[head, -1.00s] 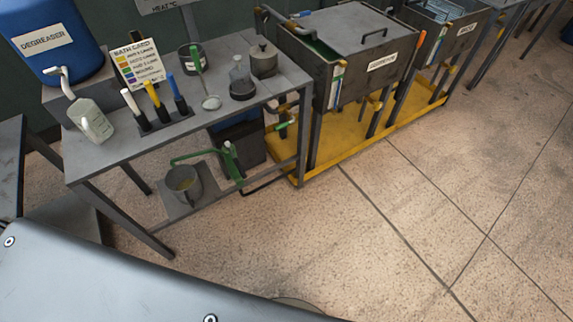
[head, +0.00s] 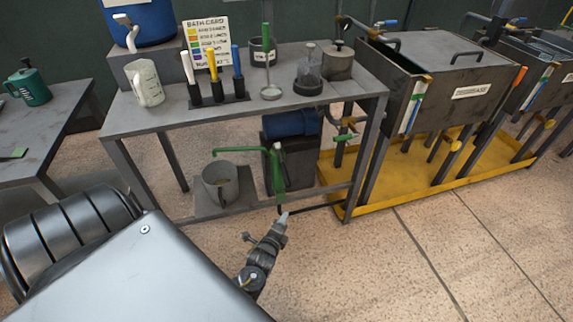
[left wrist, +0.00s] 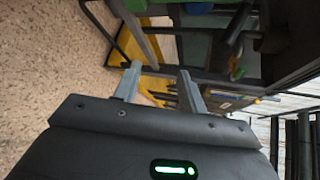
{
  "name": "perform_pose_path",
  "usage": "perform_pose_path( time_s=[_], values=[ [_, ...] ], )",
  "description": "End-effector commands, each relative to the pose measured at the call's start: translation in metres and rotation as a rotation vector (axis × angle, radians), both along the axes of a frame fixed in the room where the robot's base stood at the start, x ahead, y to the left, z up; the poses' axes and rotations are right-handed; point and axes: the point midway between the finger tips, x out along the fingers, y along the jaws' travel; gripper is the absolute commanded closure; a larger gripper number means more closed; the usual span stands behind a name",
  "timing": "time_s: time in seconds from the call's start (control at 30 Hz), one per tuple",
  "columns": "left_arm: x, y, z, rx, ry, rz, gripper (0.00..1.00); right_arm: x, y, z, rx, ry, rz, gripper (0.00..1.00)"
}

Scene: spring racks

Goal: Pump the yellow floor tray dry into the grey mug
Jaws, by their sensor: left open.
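The yellow floor tray (head: 440,188) lies on the floor under the tanks at the right of the head view; it also shows in the left wrist view (left wrist: 128,42). A dark hose (head: 318,207) runs from near the pump towards the tray. My left gripper (head: 283,218) is in front of the shelf, just below the pump, holding nothing. Its two fingers stand apart in the left wrist view (left wrist: 156,82). My right gripper does not show.
The bench (head: 170,115) carries a white jug (head: 145,83), coloured-handled tools, a ladle (head: 270,90) and a bath card (head: 207,42). A degrease tank (head: 450,75) stands above the tray. A side table (head: 50,125) is at the left. The floor at front right is clear.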

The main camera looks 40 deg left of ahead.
Motion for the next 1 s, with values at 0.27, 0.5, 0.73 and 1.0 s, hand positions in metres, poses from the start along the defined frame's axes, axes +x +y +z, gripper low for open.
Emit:
perform_pose_path(
  time_s=[0.27, 0.5, 0.73, 1.0],
  values=[
    [0.031, 0.03, 0.07, 0.432, -0.129, 0.031, 0.59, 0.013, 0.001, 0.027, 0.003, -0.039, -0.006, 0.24],
    [0.033, 0.034, 0.086, 0.493, -0.133, 0.043, 0.59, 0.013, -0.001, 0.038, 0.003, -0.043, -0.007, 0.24],
    [0.055, 0.045, 0.085, 0.491, -0.135, 0.042, 0.59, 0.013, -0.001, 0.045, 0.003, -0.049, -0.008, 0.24],
    [0.1, 0.069, 0.083, 0.49, -0.134, 0.042, 0.59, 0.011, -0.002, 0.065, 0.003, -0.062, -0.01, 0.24]
  ],
)
